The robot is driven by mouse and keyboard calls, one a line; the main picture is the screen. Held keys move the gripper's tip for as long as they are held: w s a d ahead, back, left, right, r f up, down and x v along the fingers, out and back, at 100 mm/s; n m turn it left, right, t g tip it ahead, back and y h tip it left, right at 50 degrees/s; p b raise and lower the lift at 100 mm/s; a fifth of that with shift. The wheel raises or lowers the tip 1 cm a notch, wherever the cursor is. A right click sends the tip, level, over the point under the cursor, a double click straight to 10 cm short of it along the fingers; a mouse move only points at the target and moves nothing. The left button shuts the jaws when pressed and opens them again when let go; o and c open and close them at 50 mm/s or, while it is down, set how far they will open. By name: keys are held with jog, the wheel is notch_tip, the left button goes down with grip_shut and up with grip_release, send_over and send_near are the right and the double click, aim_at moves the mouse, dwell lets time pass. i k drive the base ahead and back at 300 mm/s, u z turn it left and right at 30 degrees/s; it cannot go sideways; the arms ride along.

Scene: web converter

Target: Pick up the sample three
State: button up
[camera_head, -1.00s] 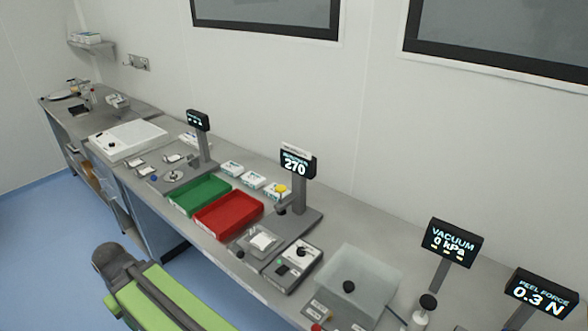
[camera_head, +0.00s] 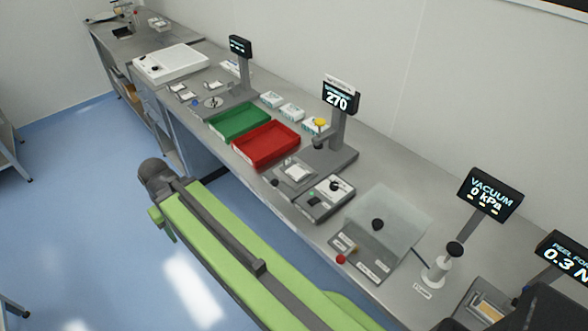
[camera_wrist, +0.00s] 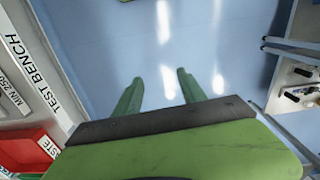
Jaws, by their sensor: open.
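I cannot tell which thing is sample three; no label with that name is readable. Small pale pouch-like pieces lie on the bench: one on a grey plate (camera_head: 294,172) right of the red tray, and others (camera_head: 177,88) (camera_head: 214,85) left of the green tray. My gripper (camera_wrist: 159,76) is open and empty in the wrist view, its two green fingers apart over the blue floor and beside the bench. In the head view my green arm extends along the bench front; I cannot make out the fingers there.
A green tray (camera_head: 240,121) and red tray (camera_head: 266,145) sit side by side on the long bench. Small white boxes (camera_head: 291,111) stand behind them. Display posts (camera_head: 340,97) (camera_head: 489,194) and a clear-lidded unit (camera_head: 388,219) rise at right. The floor (camera_head: 90,200) at left is open.

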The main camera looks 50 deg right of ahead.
aim_at(292, 168)
jog(key=z, duration=0.9)
jog(key=k, duration=1)
jog(key=u, duration=0.7)
jog(key=i, duration=1.7)
jog(key=u, duration=0.1)
